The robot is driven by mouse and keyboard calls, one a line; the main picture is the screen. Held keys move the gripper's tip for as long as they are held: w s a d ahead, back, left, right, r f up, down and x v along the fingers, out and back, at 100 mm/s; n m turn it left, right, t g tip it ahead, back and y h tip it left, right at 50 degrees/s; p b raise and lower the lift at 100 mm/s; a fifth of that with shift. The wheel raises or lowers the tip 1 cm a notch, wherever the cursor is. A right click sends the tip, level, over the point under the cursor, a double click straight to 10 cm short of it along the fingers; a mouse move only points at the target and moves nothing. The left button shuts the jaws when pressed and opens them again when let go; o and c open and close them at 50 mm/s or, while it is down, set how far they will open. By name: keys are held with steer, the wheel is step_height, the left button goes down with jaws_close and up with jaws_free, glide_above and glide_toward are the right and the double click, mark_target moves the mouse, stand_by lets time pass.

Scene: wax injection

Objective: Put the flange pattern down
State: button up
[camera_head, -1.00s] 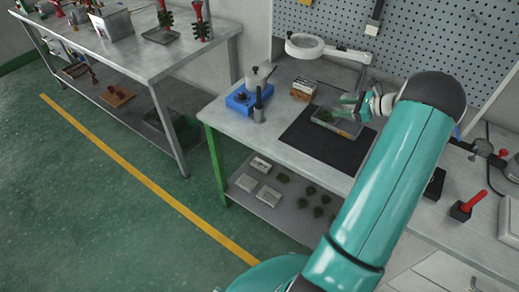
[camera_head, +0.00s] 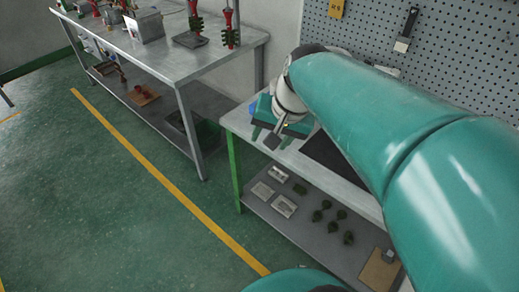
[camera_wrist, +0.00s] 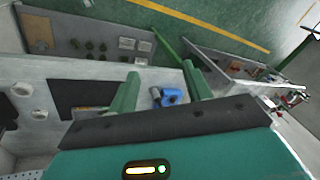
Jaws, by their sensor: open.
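My gripper (camera_head: 266,136) is over the left end of the workbench (camera_head: 237,121) in the head view. In the wrist view my gripper (camera_wrist: 162,82) has its two green fingers wide apart, with nothing between them. I cannot make out the flange pattern for certain. Several small dark green patterns (camera_head: 327,216) lie on the shelf under the bench; they also show in the wrist view (camera_wrist: 90,45). The black mat (camera_head: 322,152) on the bench is partly hidden by my arm. The tray on it is hidden in the head view.
A blue device (camera_wrist: 172,97) stands on the bench beyond my fingers. White blocks (camera_head: 284,206) lie on the lower shelf. A second metal table (camera_head: 150,55) stands at the left, with floor between. A pegboard (camera_head: 375,40) rises behind the bench.

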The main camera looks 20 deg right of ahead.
steer(key=s+a+n+t+h, duration=0.1)
steer(key=s+a+n, duration=0.3)
steer(key=s+n, duration=0.2)
steer(key=shift+s+t+h, duration=0.3)
steer(key=shift+s+t, duration=0.1)
steer(key=shift+s, duration=0.55)
steer(key=shift+c, duration=1.4)
steer(key=shift+d, duration=0.1)
steer(key=shift+d, duration=0.1)
